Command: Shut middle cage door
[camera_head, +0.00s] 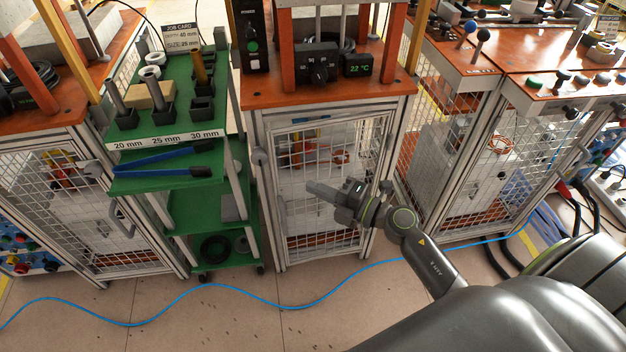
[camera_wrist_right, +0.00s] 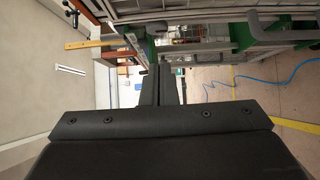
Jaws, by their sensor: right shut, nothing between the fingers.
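The middle cage door (camera_head: 345,136) is a wire-mesh panel in a light metal frame, under the middle orange-topped bench in the head view. It looks about in line with its frame; I cannot tell whether a small gap is left. A grey handle (camera_head: 283,216) shows on its left side. My right gripper (camera_head: 314,189) is in front of the door and hides part of its mesh. Its fingers are together and empty, pointing left. In the right wrist view the closed fingers (camera_wrist_right: 161,80) show at the centre. I cannot tell whether they touch the door. My left gripper is not in view.
A green shelf cart (camera_head: 180,185) with tongs stands left of the middle bench. Other caged benches stand at left and right (camera_head: 550,85). A blue cable (camera_head: 330,294) crosses the floor in front. The tiled floor there is otherwise mostly clear.

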